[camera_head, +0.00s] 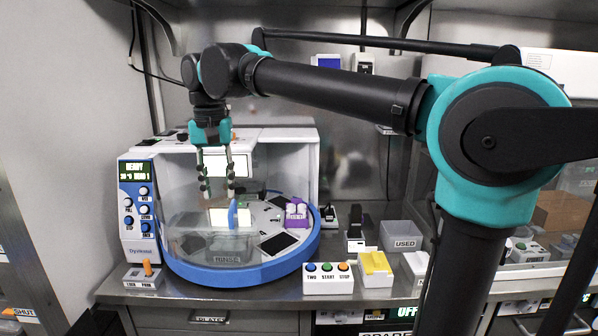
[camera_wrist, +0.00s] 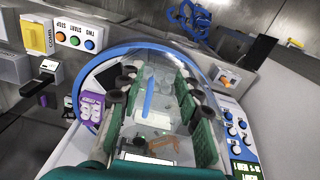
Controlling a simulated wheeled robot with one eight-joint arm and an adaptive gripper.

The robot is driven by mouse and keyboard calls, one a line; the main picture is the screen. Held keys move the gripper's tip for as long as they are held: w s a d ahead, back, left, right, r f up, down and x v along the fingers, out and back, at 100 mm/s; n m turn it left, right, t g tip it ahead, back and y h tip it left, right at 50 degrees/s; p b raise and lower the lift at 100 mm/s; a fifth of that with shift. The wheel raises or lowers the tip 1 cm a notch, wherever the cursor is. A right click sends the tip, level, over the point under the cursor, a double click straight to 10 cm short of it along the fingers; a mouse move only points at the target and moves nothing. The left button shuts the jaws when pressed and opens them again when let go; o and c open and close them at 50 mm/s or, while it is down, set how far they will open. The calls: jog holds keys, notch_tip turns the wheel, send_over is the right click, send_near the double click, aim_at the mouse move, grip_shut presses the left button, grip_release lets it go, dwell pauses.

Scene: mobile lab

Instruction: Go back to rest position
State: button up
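My gripper (camera_head: 218,190) hangs pointing down over the blue-rimmed round machine (camera_head: 250,272). Its two dark green fingers are apart, with nothing seen held between them. In the wrist view my gripper (camera_wrist: 158,92) also shows spread fingers, with a blue upright piece (camera_wrist: 150,96) visible in the gap beyond them. In the head view this blue piece (camera_head: 233,214) stands inside the machine, below and slightly right of the fingertips. My arm reaches across from the right at upper height.
The machine's control panel (camera_head: 139,208) stands at its left. A purple rack (camera_head: 296,214) sits inside at the right. On the bench are a three-button box (camera_head: 328,279), a yellow-topped box (camera_head: 375,264) and a USED bin (camera_head: 401,238). A small lever box (camera_head: 147,276) stands front left.

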jog(key=w+d+f+t+y, duration=0.1)
jog(key=w+d+f, duration=0.2)
jog(key=d+f, duration=0.65)
jog(key=w+d+f+t, duration=0.1)
jog(key=w+d+f, duration=0.2)
jog(key=d+f, duration=0.65)
jog(key=s+d+f+t, duration=0.1)
jog(key=s+d+f, duration=0.4)
jog(key=d+f, duration=0.3)
jog(key=s+d+f+m+t, duration=0.1)
jog(key=s+d+f, duration=0.5)
jog(key=d+f, duration=0.2)
jog(key=shift+d+f+h, duration=0.3)
jog(key=shift+d+h, duration=0.1)
jog(key=shift+d, duration=0.8)
